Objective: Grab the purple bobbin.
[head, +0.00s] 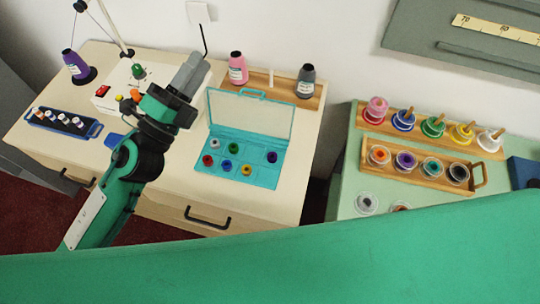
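A small purple bobbin (272,157) sits at the right side of an open teal case (255,180) on the left counter, apart from the other bobbins in it. My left gripper (193,70) is above the counter, to the upper left of the case and apart from it. Its grey fingers are seen side-on, so I cannot tell whether they are open or shut. My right gripper is not in view. Other purple items are a large thread cone (74,62) at the far left and a spool (404,161) on the right table.
The case also holds red (208,160), blue (233,148), green (227,165), yellow (247,170) and pale (214,143) bobbins. Its clear lid (250,112) stands raised behind. Cones stand on a wooden tray (268,84) at the back. A blue bobbin rack (65,126) is left.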

